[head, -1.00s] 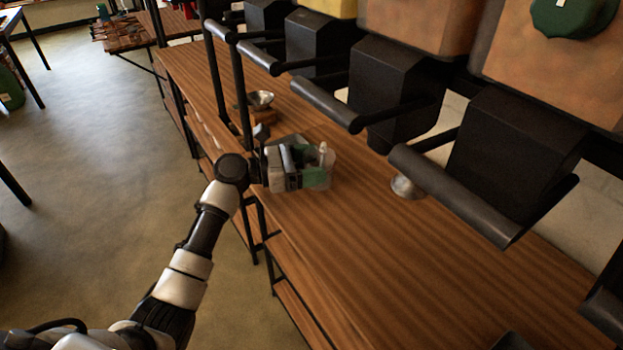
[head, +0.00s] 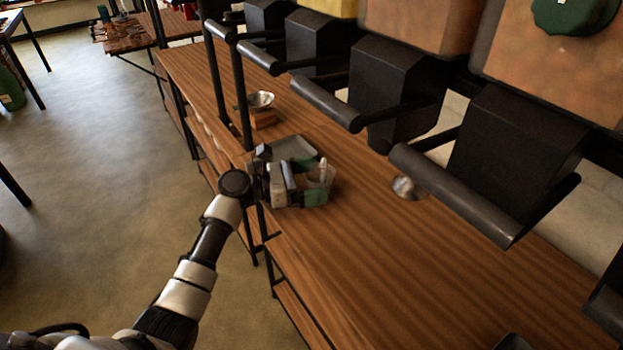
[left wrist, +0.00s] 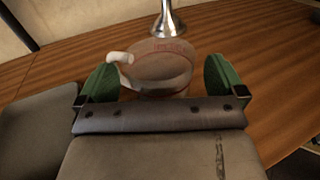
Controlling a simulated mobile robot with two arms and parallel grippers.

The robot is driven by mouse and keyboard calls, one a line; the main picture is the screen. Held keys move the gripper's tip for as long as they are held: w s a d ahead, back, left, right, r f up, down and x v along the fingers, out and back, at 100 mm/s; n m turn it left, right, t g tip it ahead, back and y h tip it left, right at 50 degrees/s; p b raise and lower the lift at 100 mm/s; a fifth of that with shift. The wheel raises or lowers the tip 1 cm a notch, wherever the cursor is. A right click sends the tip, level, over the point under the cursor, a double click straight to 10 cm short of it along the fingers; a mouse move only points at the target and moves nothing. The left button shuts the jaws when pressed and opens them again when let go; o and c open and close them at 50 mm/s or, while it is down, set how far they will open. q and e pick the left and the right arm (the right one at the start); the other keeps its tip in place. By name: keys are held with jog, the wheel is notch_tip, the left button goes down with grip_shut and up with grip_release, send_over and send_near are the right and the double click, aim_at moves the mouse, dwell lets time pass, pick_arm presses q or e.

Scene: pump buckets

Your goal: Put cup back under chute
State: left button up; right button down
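The cup (head: 329,176) is clear, with a pale handle. In the left wrist view the cup (left wrist: 165,68) sits between the green fingers of my left gripper (left wrist: 162,78), with red marks and its handle toward the left finger. In the head view my left gripper (head: 306,184) is around the cup, and the two move together. A thin gap shows by the right finger; the contact is partly hidden. Black chutes (head: 395,88) hang over the bench. A silver flared piece (head: 405,187) is right of the cup; it also shows in the left wrist view (left wrist: 168,25). My right gripper is not in view.
A metal bowl (head: 262,100) on a wooden block stands farther back. Black bars project over the wooden bench (head: 350,240). Its front right part is clear.

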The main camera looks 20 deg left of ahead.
pick_arm(q)
jog(key=shift+r, duration=0.1)
jog(key=shift+s+a, duration=0.1)
jog(key=shift+a, duration=0.1)
jog(key=v, duration=1.1)
jog(key=shift+s+a+b, duration=0.2)
jog(key=shift+a+b, duration=0.1)
jog(key=shift+b, duration=0.15)
